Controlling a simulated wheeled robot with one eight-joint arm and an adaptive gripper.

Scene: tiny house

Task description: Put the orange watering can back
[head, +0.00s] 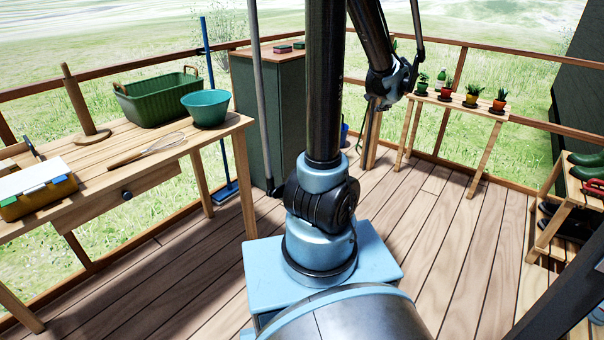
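I see no orange watering can in the head view. My arm rises from the blue base in the middle and leaves the top of the picture. A lower part of it comes back down at the upper right, in front of the deck railing. The dark and pale blue end part there may be my gripper, but its fingers cannot be made out. I cannot tell whether it is open or shut, or whether it holds anything.
A wooden table (95,165) at left bears a green basket (157,100), a teal bowl (207,107) and a whisk (146,150). A dark green cabinet (270,120) stands behind my arm. A narrow plant stand (478,157) and a shoe rack (546,235) are right. The right-centre floor is clear.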

